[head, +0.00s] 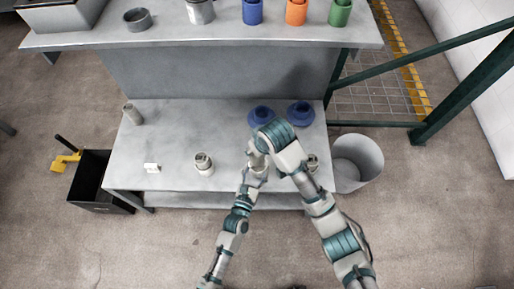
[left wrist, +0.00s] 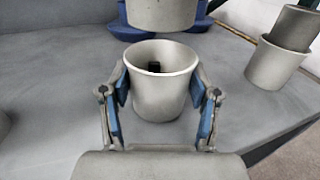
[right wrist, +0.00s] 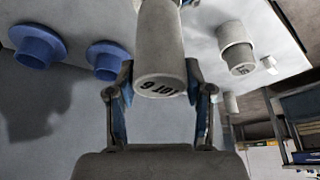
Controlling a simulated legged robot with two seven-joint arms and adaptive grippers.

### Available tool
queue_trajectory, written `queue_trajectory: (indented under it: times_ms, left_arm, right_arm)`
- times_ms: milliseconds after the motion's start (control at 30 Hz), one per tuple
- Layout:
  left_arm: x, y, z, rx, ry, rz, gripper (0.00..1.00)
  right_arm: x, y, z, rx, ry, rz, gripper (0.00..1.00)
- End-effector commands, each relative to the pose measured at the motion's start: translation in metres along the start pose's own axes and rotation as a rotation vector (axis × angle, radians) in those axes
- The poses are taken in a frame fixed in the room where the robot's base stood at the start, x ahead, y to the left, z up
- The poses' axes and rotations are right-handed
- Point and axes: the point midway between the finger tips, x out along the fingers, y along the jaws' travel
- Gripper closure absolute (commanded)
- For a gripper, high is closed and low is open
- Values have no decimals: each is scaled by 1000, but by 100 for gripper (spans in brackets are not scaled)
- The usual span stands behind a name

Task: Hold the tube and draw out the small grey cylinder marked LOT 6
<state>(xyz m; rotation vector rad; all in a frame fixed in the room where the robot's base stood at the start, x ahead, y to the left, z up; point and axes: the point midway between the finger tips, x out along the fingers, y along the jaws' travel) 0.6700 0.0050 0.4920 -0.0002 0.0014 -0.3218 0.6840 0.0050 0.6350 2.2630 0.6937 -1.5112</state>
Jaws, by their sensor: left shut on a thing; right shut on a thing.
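My left gripper (left wrist: 160,100) is shut around a pale grey tube (left wrist: 160,88), which stands upright with its open mouth up. A small dark patch shows inside it. My right gripper (right wrist: 160,92) is shut on a grey cylinder (right wrist: 158,45), whose end facing the wrist camera reads LOT 6 upside down. In the left wrist view the lower part of a grey cylinder (left wrist: 160,12) shows beyond the tube's mouth, with a gap between them. In the head view my right gripper (head: 262,147) is above my left gripper (head: 257,172) and hides most of the tube and cylinder.
Another tube (left wrist: 270,68) with a cylinder (left wrist: 298,27) in it stands to the right; one more (head: 204,167) stands left. Two blue flanged parts (head: 261,117) (head: 300,115) are behind. A white block (head: 151,168) and grey cylinder (head: 132,115) lie left. A grey bin (head: 371,168) stands right.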

Motion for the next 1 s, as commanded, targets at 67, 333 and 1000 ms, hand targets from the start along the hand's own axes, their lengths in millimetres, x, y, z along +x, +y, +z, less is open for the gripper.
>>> queue_trajectory:
  times_ms: [67, 333, 1000]
  left_arm:
    - [0, 0, 1, 0, -1, 0, 73]
    - [0, 0, 1, 0, -1, 0, 73]
    - [0, 0, 1, 0, -1, 0, 73]
  right_arm:
    - [-3, 0, -2, 0, 3, 0, 100]
    - [-3, 0, -2, 0, 3, 0, 100]
    - [-26, 0, -12, 0, 5, 0, 100]
